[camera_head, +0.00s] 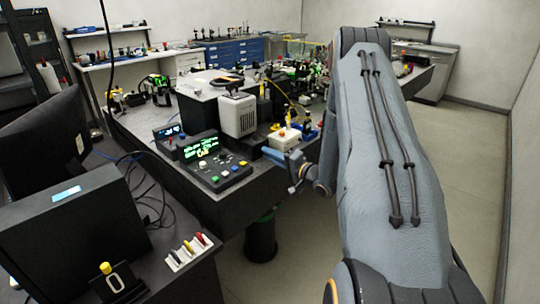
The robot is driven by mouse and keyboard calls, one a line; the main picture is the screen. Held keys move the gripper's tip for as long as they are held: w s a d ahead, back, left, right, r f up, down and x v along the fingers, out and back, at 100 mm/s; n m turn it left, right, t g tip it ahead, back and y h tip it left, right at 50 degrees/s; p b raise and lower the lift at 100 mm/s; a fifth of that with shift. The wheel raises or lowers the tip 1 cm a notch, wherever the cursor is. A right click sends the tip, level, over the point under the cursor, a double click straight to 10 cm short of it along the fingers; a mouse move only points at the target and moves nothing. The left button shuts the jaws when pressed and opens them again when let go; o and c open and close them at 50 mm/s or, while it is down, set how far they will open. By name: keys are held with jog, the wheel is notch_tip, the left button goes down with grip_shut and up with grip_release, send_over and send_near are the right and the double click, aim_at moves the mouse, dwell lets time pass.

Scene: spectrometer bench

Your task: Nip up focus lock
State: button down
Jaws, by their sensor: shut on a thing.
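My arm reaches from the lower right towards the near right corner of the dark optical bench (140,137). My gripper (287,157) is small and partly turned away at that corner, beside a small white unit with a red-orange top (285,136). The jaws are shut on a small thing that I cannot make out. I cannot pick out the focus lock for certain among the small optics. Whether the gripper touches the white unit is also unclear.
A control box with a lit green screen (202,147) and a pale grey box (238,115) stand left of my gripper. A side table holds a rack of coloured handles (188,251) and a yellow-topped item (106,268). Open floor (475,150) lies to the right.

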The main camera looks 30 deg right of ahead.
jog(key=c, duration=2)
grip_release()
jog(key=shift+s+d, duration=0.1)
jog(key=b+v, duration=0.2)
jog(key=v, duration=0.5)
jog(key=shift+s, duration=0.35)
